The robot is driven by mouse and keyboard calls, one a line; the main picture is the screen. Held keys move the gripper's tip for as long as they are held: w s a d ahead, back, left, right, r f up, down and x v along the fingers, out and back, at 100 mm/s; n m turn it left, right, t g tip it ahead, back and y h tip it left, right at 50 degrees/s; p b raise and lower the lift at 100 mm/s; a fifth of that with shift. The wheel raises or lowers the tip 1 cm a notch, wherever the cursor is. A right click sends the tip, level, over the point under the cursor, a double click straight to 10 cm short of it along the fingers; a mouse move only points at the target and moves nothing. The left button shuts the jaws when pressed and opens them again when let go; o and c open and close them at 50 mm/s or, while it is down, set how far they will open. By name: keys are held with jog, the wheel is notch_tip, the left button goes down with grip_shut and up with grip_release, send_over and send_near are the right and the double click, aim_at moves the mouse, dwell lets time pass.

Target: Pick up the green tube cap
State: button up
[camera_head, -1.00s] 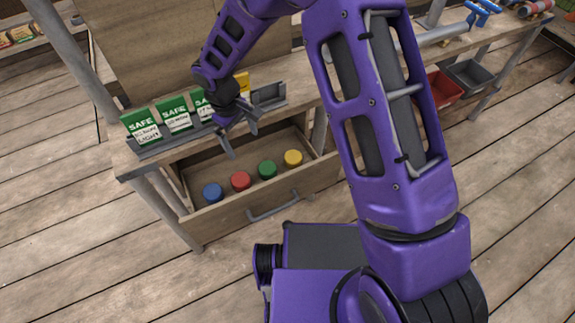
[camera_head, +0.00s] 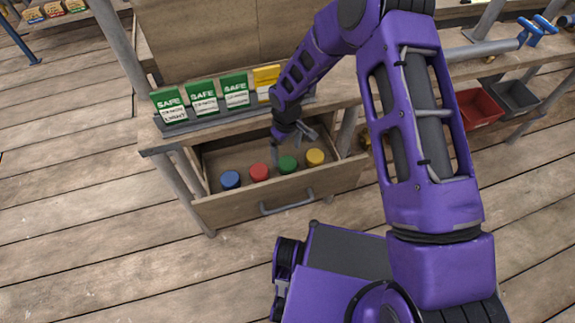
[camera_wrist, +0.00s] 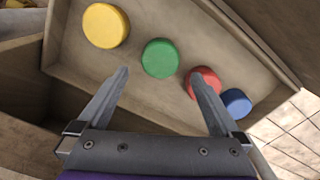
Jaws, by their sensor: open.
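The green tube cap (camera_head: 287,164) stands in the open drawer, between the red cap (camera_head: 259,172) and the yellow cap (camera_head: 315,157). In the wrist view the green cap (camera_wrist: 160,58) is ahead of and between my two fingers. My gripper (camera_head: 291,148) is open and empty, inside or just above the drawer, close behind the green cap. In the wrist view the right fingertip of my gripper (camera_wrist: 160,75) overlaps the red cap (camera_wrist: 203,80); I cannot tell whether they touch.
The drawer (camera_head: 250,205) has low walls and a front handle. The blue cap (camera_head: 230,180) is at its left end. Green SAFE cards (camera_head: 203,97) and a yellow card (camera_head: 265,78) stand in a holder on the bench above. A red bin (camera_head: 478,106) is at the right.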

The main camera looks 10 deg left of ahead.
aim_at(286, 162)
notch_tip(286, 162, down, 6)
jog(key=shift+f+b, duration=0.25)
jog(key=shift+b, duration=0.1)
jog(key=c, duration=1.2)
jog(key=shift+c, duration=0.2)
jog(key=shift+r, duration=0.1)
notch_tip(286, 162, up, 10)
jog(key=shift+f+p, duration=0.1)
jog(key=shift+p, duration=0.5)
